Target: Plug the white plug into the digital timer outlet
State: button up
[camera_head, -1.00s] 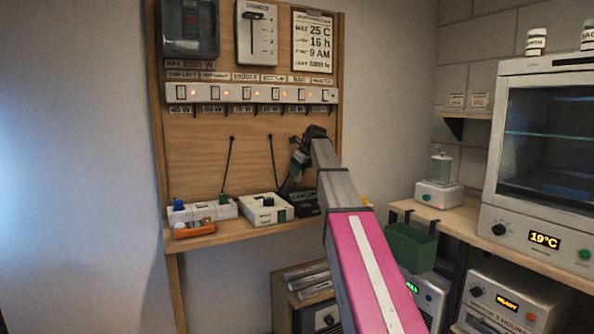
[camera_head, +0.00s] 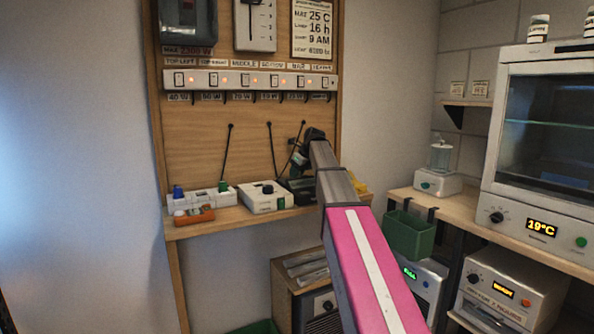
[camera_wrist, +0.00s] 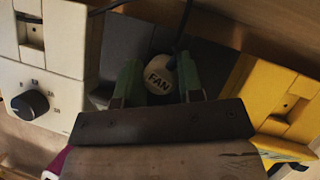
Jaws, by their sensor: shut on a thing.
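My gripper (camera_wrist: 158,82) has green fingers shut on a pale plug marked FAN (camera_wrist: 159,75); a dark cord rises from the plug. In the wrist view they are over a dark grey box (camera_wrist: 118,45), between a white dial unit and a yellow unit. In the head view my gripper (camera_head: 299,162) is at the back of the wooden shelf, just above the dark box (camera_head: 298,187), which is partly hidden by my arm. The plug's prongs and the box's outlet are hidden, so I cannot tell whether they touch.
The white dial unit (camera_head: 263,203) stands left of the dark box; it also shows in the wrist view (camera_wrist: 50,85). The yellow unit (camera_wrist: 262,90) is on the right. A white power strip (camera_head: 205,201) and an orange item (camera_head: 194,216) are farther left. Cords hang against the wooden board (camera_head: 200,140).

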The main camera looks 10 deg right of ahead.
jog(key=o, duration=1)
jog(key=shift+r, duration=0.1)
jog(key=v, duration=1)
jog(key=shift+s+d+r, duration=0.15)
jog(key=shift+d+r, duration=0.05)
jog(key=shift+r, duration=0.05)
